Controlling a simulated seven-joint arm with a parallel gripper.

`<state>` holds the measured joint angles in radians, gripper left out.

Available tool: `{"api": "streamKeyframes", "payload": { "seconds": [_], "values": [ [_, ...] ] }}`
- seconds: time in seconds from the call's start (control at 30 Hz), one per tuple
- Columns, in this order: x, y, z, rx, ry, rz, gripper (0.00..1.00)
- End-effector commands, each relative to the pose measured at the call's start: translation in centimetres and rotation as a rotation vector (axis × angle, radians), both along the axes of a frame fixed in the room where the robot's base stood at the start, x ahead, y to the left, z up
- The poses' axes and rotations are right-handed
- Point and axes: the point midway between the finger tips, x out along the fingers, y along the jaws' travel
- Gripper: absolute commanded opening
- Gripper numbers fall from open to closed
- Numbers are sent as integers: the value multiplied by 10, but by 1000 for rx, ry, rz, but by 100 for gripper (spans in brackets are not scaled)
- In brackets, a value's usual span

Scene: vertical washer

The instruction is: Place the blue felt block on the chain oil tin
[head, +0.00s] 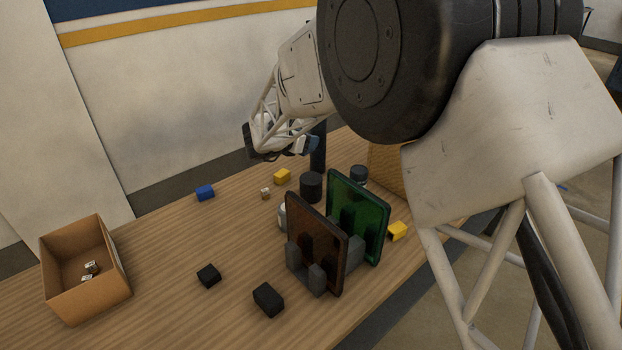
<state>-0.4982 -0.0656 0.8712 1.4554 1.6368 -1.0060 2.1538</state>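The blue felt block (205,192) lies on the wooden table, left of centre toward the back edge. I cannot read any label to tell which can is the chain oil tin. A dark cylinder (311,187) stands upright behind the panels, and another dark can (358,174) stands to its right. A pale can (282,216) is partly hidden by the amber panel. My gripper (284,150) is above the back of the table, to the right of and higher than the blue block, apart from it. Its fingers are too small and dark to tell whether they are open.
Amber (318,240) and green (360,215) panels stand upright in grey holders. Black blocks (268,299) (208,275), yellow blocks (282,176) (397,231) and a small beige cube (265,193) lie around. A cardboard box (108,290) with small items stands left. Table between is clear.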

Motion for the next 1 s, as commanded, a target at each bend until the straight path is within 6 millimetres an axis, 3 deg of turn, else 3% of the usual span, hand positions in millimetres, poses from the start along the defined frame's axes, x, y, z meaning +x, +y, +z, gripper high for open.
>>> {"api": "streamKeyframes", "payload": {
  "seconds": [0.2,0.7,1.0],
  "values": [
    [5,-20,-3,0,-2,-115,30],
    [5,-23,-5,0,-2,-136,30],
    [5,-23,-37,0,0,-135,30]
  ]
}}
